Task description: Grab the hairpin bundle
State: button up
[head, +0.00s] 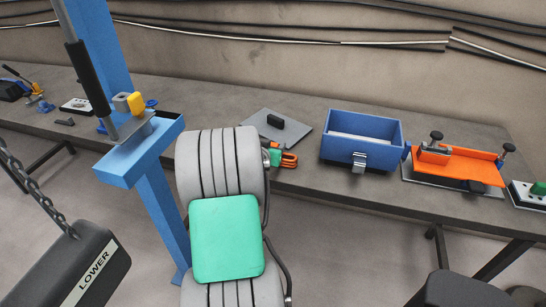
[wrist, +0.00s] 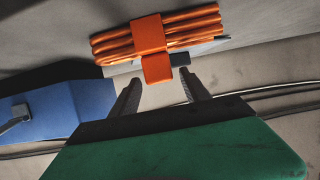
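The hairpin bundle (wrist: 185,28) is a stack of orange rods with a wide orange band around its middle. It spans the upper middle of the wrist view. In the head view the bundle (head: 289,160) lies on the bench, partly hidden by my arm. My gripper (wrist: 160,76) is open, with its two dark fingers pointing at the bundle. The band's lower end shows between the fingertips, with no clear contact. In the head view my gripper is mostly hidden behind my arm.
A blue open box (head: 345,149) stands on the bench right of the bundle. A grey plate with a black block (head: 275,122) lies behind it. An orange clamp fixture (head: 460,165) is farther right. A blue post (head: 165,195) with a lever stands left of my arm.

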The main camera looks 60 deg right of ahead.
grip_shut()
dwell(0.3)
dwell(0.8)
